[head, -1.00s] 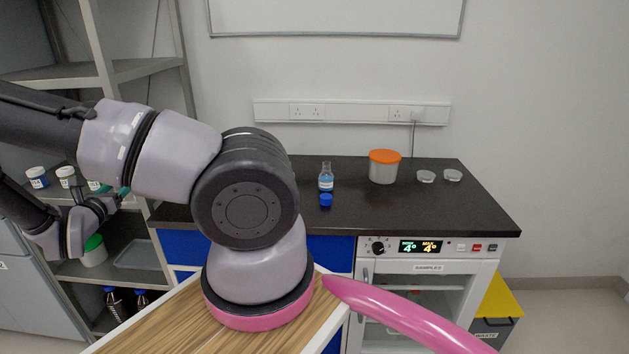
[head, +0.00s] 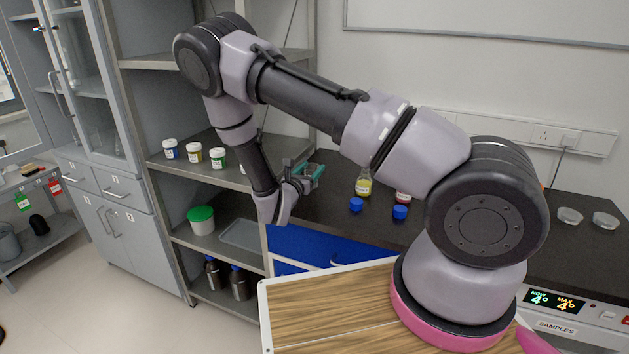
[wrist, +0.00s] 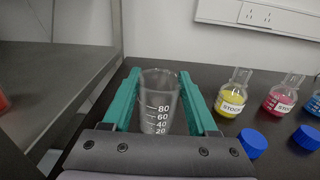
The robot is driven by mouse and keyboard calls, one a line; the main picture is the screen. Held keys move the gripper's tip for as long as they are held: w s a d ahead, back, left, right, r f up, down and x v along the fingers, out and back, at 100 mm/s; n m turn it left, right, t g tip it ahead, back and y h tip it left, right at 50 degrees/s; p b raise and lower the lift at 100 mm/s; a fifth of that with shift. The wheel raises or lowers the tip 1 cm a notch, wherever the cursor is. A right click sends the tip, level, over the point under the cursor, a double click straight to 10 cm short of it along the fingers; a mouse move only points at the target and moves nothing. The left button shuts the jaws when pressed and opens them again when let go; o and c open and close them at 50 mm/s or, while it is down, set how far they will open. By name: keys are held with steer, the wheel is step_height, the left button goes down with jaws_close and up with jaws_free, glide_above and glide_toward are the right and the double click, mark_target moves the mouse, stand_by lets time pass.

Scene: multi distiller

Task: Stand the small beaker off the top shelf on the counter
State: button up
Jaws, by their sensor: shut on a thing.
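The small beaker (wrist: 158,98) is clear glass with white graduations up to 80. In the wrist view it stands upright between the teal fingers of my gripper (wrist: 160,95), which is shut on it. My gripper also shows in the head view (head: 308,174), at the left end of the dark counter (head: 335,218), beside the shelf unit. The beaker is too faint to make out clearly there. The wrist view shows the counter (wrist: 215,160) behind and to the right of the beaker. I cannot tell whether its base touches the counter.
A yellow stock bottle (wrist: 232,92) and a pink one (wrist: 282,94) stand right of the beaker, with blue caps (wrist: 253,142) in front. The grey shelf (wrist: 45,90) edges close on the left. Jars (head: 194,152) stand on that shelf.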

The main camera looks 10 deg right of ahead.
steer(key=shift+a+f, duration=0.1)
steer(key=shift+f, duration=1.8)
steer(key=o, duration=1.4)
steer(key=shift+f, duration=0.1)
steer(key=shift+c, duration=0.2)
